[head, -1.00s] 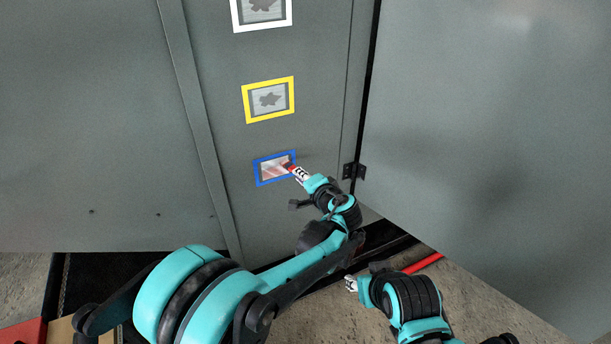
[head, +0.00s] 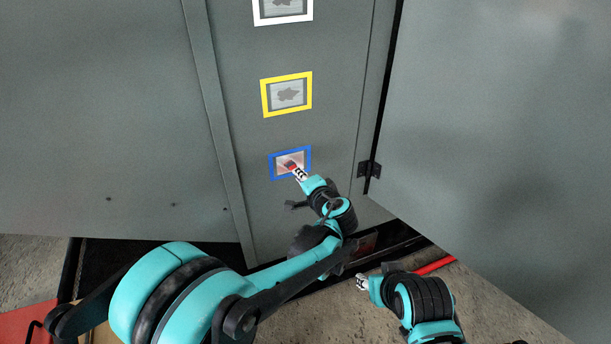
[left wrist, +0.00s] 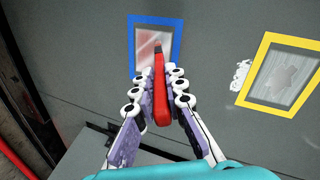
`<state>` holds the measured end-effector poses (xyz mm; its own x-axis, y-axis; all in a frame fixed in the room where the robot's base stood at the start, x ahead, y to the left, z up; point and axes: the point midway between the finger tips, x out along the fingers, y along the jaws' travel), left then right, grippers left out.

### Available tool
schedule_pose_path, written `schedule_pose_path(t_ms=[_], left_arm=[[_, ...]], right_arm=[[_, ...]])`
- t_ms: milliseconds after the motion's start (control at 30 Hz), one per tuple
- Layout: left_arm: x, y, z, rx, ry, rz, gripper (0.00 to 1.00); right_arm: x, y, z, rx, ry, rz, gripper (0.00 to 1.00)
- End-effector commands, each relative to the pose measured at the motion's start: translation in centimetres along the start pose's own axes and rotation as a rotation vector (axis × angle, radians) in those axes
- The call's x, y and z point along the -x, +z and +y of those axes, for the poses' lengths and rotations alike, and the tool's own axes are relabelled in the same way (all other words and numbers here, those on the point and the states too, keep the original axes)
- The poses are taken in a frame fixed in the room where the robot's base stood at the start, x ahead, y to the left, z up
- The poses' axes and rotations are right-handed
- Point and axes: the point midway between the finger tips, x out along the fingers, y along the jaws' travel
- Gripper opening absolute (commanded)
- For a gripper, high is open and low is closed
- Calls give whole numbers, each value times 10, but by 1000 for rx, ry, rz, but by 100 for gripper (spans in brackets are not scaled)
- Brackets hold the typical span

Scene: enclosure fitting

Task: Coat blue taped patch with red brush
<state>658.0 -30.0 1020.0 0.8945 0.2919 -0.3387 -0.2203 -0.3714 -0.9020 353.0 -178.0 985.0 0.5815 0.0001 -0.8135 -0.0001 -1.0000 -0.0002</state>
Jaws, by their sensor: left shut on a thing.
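The blue taped patch (head: 275,163) is the lowest of three framed patches on the grey panel; inside its tape the surface shows reddish streaks over pale grey. It also shows in the left wrist view (left wrist: 177,32). My left gripper (head: 300,175) is shut on the red brush (left wrist: 160,85). The brush points at the patch, and its dark tip overlaps the patch's lower part in the left wrist view. I cannot tell for sure whether the bristles touch the surface. My right gripper (head: 362,283) is low, away from the patch; its fingers are too small to read.
A yellow taped patch (head: 265,98) and a white taped patch (head: 283,20) sit above the blue one. An open grey door (head: 490,150) with a dark hinge (head: 369,169) stands to the right. A red bar (head: 436,265) lies near the floor.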

Motion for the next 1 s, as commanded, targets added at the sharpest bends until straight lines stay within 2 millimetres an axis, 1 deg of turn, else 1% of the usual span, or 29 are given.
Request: schedule_pose_path(t_ms=[267,733,867,1000], left_arm=[[-3,12,-5,0,-1,0,0],[0,33,-10,0,-1,-1,0],[-2,33,-11,0,-1,1,0],[-1,27,-8,-1,0,2,0]], right_arm=[[0,0,0,0,0,0,40],[-1,1,0,0,0,0,40],[-2,1,0,0,0,0,40],[-2,1,0,0,0,0,40]])
